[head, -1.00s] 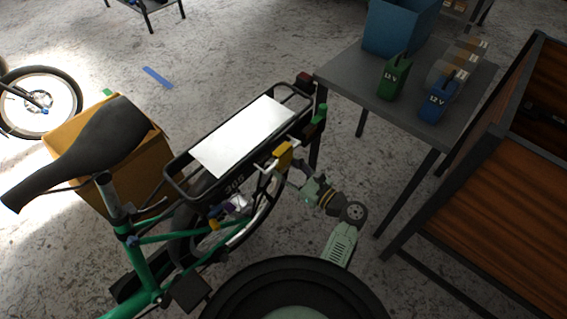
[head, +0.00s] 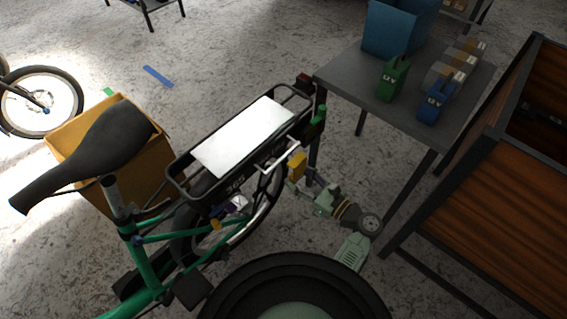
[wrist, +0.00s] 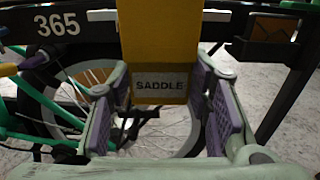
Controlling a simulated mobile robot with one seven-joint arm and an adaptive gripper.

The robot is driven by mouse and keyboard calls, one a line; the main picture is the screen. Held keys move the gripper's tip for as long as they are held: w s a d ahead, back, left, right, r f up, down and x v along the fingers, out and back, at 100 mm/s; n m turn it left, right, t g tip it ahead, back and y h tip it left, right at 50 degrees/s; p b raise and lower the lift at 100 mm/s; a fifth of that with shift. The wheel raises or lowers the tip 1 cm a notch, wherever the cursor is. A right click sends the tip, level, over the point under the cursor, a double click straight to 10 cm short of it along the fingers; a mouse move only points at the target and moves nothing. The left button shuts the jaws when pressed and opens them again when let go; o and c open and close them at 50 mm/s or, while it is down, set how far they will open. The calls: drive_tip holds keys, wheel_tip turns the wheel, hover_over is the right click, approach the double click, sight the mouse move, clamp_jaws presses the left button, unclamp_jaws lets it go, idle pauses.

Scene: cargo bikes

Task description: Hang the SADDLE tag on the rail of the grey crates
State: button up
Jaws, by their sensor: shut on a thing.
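The yellow SADDLE tag (wrist: 160,85) is between my gripper's purple finger pads in the wrist view, its label facing me. My gripper (head: 308,178) is shut on it beside the bike's rack in the head view, where the tag (head: 297,166) shows just below and right of a pale rail (head: 281,158) on the rack's side. The tag's upper end runs out of the wrist view. Whether it touches the pale rail I cannot tell. I cannot make out the grey crates or their rail in these views.
The green bike's black rack (head: 185,188), marked 365, carries a white panel. A green tag (head: 317,116) is at its far end. A grey table (head: 345,72) with a blue bin, green and blue 12 V units stands beyond. A wood-panelled crate (head: 470,205) stands right.

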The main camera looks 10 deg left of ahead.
drive_tip(key=shift+p+v, duration=0.4)
drive_tip(key=shift+v, duration=1.05)
